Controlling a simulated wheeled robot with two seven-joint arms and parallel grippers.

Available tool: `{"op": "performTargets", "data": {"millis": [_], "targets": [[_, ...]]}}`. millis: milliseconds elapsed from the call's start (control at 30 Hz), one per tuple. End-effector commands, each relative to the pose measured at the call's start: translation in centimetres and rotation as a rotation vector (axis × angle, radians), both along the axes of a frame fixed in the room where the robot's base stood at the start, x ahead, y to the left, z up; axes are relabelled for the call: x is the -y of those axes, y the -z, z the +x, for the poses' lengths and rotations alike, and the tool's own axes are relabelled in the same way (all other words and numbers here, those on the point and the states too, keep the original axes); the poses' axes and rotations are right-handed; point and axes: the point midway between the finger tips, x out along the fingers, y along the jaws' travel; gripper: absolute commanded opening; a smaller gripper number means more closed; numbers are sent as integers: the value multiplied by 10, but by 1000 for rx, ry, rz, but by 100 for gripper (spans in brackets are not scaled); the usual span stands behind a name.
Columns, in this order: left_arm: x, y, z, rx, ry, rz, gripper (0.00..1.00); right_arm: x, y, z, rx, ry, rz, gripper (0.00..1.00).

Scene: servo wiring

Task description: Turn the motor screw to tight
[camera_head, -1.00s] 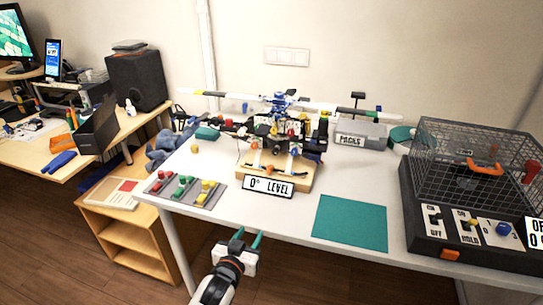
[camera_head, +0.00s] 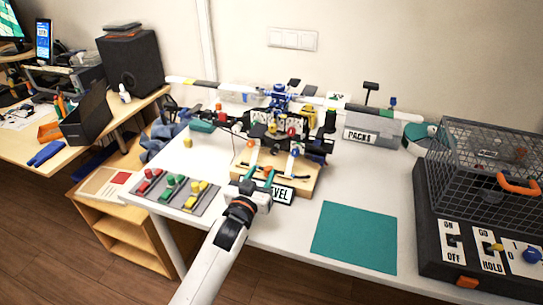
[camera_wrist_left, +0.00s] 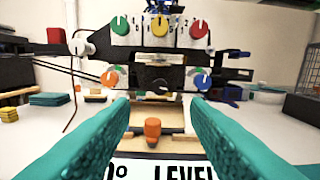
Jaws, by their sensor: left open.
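A drone-like rig (camera_head: 280,120) with a blue hub stands on a wooden stand (camera_head: 308,180) on the white table. In the left wrist view its panel carries a green knob (camera_wrist_left: 120,26), a yellow knob (camera_wrist_left: 160,26) and a red knob (camera_wrist_left: 198,28). Below are an orange dial (camera_wrist_left: 112,77) and a blue dial (camera_wrist_left: 201,81). An orange knob (camera_wrist_left: 152,128) stands low on the stand. I cannot tell which is the motor screw. My left gripper (camera_head: 260,175) is open in front of the stand, its teal fingers apart with the low orange knob seen between them. It partly hides the level sign (camera_head: 284,193).
A grey mat (camera_head: 175,191) with red, green and yellow pieces lies left of my arm. A teal mat (camera_head: 355,237) lies to the right. A black box with a wire cage (camera_head: 490,165) stands at the right edge. A grey box (camera_head: 372,131) is behind.

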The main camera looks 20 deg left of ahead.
Motion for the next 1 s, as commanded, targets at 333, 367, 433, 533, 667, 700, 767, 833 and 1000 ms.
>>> {"op": "performTargets", "data": {"millis": [333, 367, 433, 533, 667, 700, 767, 833, 1000], "targets": [[2, 0, 65, 0, 0, 0, 42, 0, 1, -4, -7, 0, -1, 40], [2, 0, 68, 0, 0, 0, 42, 0, 1, -2, -4, 0, -1, 40], [3, 0, 74, 0, 0, 0, 42, 0, 1, 1, 0, 0, 0, 40], [3, 0, 79, 0, 1, 0, 42, 0, 1, 3, 2, 0, 0, 40], [3, 0, 80, -1, 1, 0, 42, 0, 1, 2, 3, 0, 1, 40], [3, 0, 80, -1, 0, 0, 42, 0, 1, 2, 3, 0, 1, 40], [3, 0, 80, -1, 0, 0, 42, 0, 1, 2, 3, 0, 1, 40], [3, 0, 80, -1, 0, 0, 41, 0, 1, 2, 3, 0, 1, 40], [3, 0, 80, -1, 0, 0, 13, -1, 1, 2, 2, 0, 1, 40]]}}
